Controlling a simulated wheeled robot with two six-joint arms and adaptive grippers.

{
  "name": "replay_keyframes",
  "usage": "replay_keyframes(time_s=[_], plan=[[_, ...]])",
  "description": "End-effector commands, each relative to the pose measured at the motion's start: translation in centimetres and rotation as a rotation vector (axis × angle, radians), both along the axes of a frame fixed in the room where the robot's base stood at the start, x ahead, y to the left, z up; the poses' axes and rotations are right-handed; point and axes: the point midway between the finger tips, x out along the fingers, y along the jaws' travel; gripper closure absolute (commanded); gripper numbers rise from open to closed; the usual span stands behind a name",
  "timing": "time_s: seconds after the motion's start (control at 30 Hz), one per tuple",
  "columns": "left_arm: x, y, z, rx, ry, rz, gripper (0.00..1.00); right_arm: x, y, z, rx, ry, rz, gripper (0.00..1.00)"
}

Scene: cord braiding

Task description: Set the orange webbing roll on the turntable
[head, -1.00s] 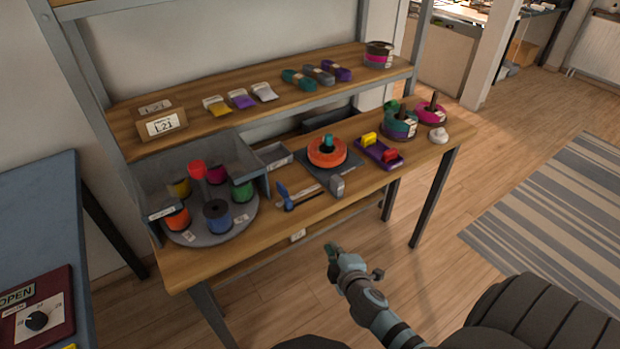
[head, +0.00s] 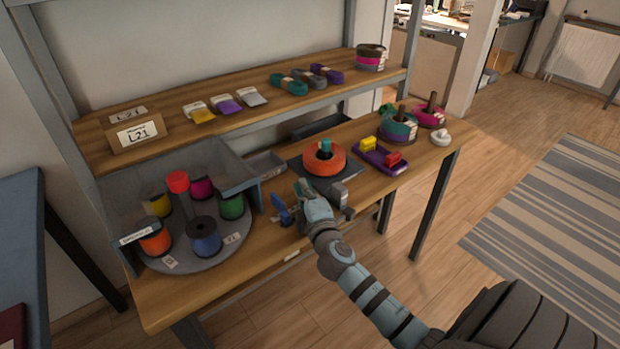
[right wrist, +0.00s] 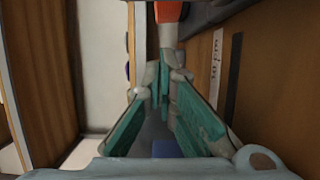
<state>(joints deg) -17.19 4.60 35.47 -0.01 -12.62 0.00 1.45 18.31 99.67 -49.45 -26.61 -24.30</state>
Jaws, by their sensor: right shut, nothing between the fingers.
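The orange webbing roll (head: 324,163) lies flat around a teal hub on a dark square base (head: 349,170) on the lower worktop. An orange patch (right wrist: 168,11) at the top of the right wrist view is probably the same roll. The round grey turntable (head: 188,262) stands at the left of the worktop and carries several coloured spools. My right gripper (head: 302,188) is shut and empty, in front of the roll and apart from it; it hides part of the blue-handled tool. Its teal fingers (right wrist: 161,85) show in the right wrist view. My left gripper is out of view.
A purple tray (head: 380,158) with yellow and red pieces and stacked rolls (head: 398,132) are right of the orange roll. A blue tool (head: 282,211) lies near my right gripper. The shelf above overhangs the back.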

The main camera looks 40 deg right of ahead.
Motion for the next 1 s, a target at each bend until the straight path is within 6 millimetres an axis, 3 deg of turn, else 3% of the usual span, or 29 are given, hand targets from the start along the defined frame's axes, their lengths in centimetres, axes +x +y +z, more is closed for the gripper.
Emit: replay_keyframes(time_s=[0.03, 0.27, 0.67, 1.0], plan=[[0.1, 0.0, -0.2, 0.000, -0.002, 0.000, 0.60, 0.9, -0.4, 0.0, 0.000, -0.002, -0.001, 1.00], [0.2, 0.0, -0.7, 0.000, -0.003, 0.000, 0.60, 2.0, -3.3, -0.1, -0.002, 0.001, 0.003, 1.00], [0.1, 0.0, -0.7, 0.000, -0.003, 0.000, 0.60, 2.2, -3.8, -0.1, 0.001, 0.001, 0.003, 1.00], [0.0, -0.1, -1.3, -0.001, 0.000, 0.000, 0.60, 3.0, -6.1, 0.0, -0.004, 0.001, -0.002, 1.00]])
